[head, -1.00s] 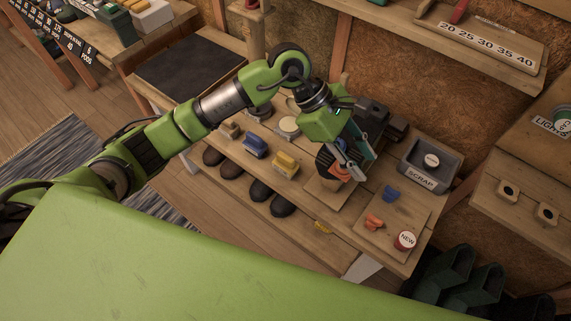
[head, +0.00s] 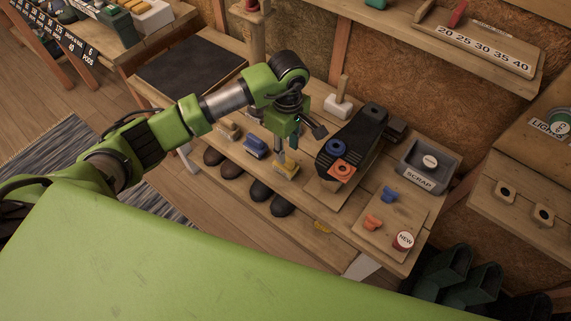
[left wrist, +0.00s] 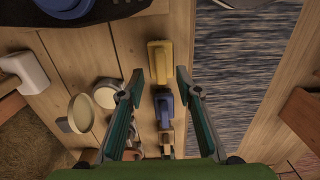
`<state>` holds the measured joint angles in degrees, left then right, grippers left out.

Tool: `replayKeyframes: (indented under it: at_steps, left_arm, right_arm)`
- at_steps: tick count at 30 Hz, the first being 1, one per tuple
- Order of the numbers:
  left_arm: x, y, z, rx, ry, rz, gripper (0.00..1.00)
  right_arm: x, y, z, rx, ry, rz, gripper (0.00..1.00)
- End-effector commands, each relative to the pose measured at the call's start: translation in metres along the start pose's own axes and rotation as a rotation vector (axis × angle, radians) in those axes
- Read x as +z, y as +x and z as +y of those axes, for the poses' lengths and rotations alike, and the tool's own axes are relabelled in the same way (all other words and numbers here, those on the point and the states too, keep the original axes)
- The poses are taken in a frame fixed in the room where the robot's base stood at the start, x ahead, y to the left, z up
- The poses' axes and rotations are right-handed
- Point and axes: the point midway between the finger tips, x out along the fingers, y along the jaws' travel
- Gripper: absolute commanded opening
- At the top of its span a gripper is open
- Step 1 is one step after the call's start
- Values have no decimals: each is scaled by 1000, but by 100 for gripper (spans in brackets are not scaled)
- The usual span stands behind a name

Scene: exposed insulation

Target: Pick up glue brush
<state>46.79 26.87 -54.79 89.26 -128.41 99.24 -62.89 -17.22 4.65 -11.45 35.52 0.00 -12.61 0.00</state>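My left gripper (head: 283,153) hangs over the bench, pointing down above a yellow brush-like block (head: 286,170). In the left wrist view the gripper (left wrist: 157,88) is open and empty, with the yellow block (left wrist: 159,62) in line with the gap between its fingers. A blue block (head: 255,146) and a tan block (head: 228,131) stand in the same row. A white block with an upright wooden handle (head: 341,98) stands at the back of the bench. I cannot tell which of these is the glue brush. My right gripper is not in view.
A black machine with blue and orange round parts (head: 341,172) stands right of the gripper. A grey scrap bin (head: 428,165) and a board (head: 375,240) with small clips and a "NEW" tin (head: 403,240) are further right. Shoes (head: 284,207) sit on the lower shelf.

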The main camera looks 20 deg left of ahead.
Motion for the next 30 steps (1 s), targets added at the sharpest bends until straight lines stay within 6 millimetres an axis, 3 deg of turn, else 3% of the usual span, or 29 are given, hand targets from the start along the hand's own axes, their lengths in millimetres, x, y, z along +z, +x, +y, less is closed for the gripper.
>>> replayKeyframes:
  at_steps: [5,12,21,25,30]
  left_arm:
    - [-1,14,-2,-4,-2,-3,32]
    - [-4,48,-2,-1,-1,-3,32]
    - [-4,55,-1,1,0,-1,32]
    - [-4,55,-1,1,0,-1,1]
    - [-4,54,-2,1,0,-1,0]
  right_arm:
    - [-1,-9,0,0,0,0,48]
    - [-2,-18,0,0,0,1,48]
    - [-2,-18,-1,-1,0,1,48]
    - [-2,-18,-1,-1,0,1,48]
    - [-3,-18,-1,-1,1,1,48]
